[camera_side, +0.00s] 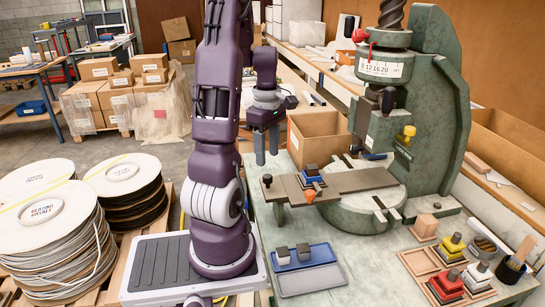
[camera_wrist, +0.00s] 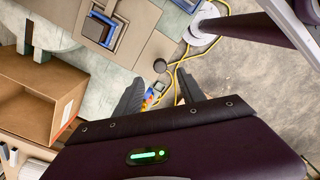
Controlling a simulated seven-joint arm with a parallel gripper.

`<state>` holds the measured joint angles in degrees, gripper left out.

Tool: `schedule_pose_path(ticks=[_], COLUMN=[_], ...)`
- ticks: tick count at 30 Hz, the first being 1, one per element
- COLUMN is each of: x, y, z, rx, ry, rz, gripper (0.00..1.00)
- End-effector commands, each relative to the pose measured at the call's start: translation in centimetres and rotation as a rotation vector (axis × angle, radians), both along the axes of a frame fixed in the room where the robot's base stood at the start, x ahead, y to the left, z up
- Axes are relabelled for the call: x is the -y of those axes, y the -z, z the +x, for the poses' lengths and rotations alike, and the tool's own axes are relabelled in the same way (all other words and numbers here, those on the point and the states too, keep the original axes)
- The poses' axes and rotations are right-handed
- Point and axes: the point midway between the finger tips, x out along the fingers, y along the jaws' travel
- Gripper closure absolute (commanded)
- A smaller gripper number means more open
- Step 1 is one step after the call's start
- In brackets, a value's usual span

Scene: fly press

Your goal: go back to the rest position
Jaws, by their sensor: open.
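My gripper (camera_side: 266,148) hangs fingers down in the side view, to the left of the cardboard box and beyond the left end of the press's flat bar. In the wrist view its two dark fingers (camera_wrist: 160,95) stand apart with nothing between them. The green fly press (camera_side: 440,95) stands at the right. The die set also shows at the top of the wrist view (camera_wrist: 97,27).
An open cardboard box (camera_side: 313,142) is close to my gripper. A blue tray (camera_side: 313,256) holds grey blocks, with a grey tray (camera_side: 312,280) in front. Wooden holders with coloured tools (camera_side: 447,284) and a brush pot (camera_side: 511,269) stand at the front right. A yellow cable (camera_wrist: 174,68) lies on the floor.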

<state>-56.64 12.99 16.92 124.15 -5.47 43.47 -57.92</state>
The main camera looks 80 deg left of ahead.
Motion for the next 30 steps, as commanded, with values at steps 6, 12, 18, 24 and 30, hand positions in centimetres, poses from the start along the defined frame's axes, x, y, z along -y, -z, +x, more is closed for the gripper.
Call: schedule_pose_path(ticks=[6,12,18,24,30], x=[0.2,9.5,25.3,30.5,30.7], y=[-0.1,-5.7,-10.7,-11.2,-11.1], z=[0.2,6.4,5.1,1.0,0.8], rx=[0.003,0.105,0.214,0.238,0.237], ry=[0.014,0.66,1.748,2.269,2.306], rz=[0.003,0.114,0.371,0.564,0.578], gripper=[0.53,0.53,0.53,0.53,0.53])
